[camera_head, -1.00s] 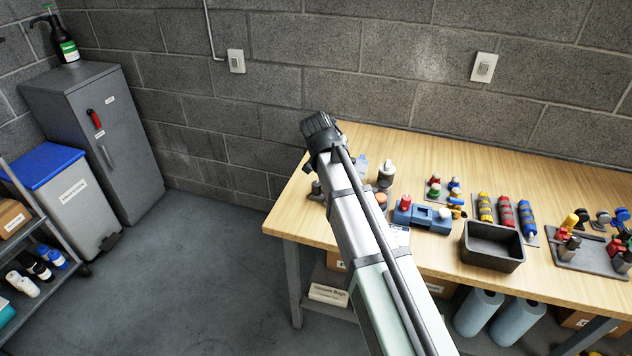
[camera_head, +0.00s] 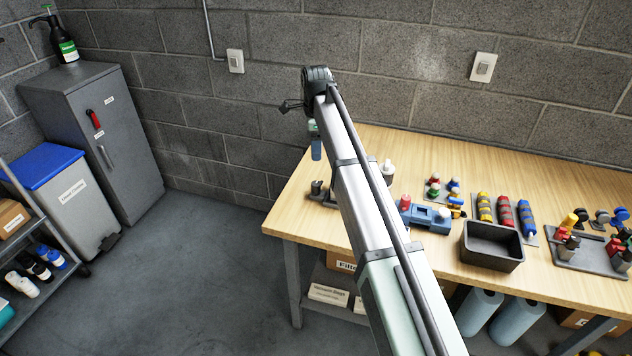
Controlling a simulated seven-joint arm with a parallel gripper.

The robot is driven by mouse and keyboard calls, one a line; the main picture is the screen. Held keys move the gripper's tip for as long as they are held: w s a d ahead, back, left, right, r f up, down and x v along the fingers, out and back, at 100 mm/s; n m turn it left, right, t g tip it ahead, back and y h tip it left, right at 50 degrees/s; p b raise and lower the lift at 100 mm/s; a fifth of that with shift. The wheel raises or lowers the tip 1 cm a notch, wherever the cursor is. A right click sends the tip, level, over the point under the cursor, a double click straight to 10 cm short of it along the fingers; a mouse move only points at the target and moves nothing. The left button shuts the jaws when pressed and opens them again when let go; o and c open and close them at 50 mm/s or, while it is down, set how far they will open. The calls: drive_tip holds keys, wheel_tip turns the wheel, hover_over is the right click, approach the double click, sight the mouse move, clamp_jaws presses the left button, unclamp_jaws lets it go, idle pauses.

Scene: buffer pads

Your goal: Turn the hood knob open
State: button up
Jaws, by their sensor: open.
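No part is clearly marked as a hood knob. A red knob or handle (camera_head: 93,119) sits on the front of the grey cabinet (camera_head: 75,150) at the left, slightly tilted, with small labels beside it too small to read.
The wooden table (camera_head: 570,190) carries a dark bin (camera_head: 492,246), a blue block (camera_head: 427,217), coloured rolls and small parts. A blue-lidded bin (camera_head: 70,200) stands before the cabinet. A shelf (camera_head: 30,245) is at far left. The floor between cabinet and table is clear.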

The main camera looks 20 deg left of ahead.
sight(316, 183)
wheel_tip(316, 183, down, 14)
drive_tip(key=shift+r, duration=0.15)
idle(0.5)
drive_tip(key=shift+c, duration=0.2)
drive_tip(key=c, duration=1)
drive_tip(key=shift+n, duration=0.8)
drive_tip(key=o, duration=1)
drive_tip(key=shift+o, duration=0.2)
wheel_tip(316, 183, up, 14)
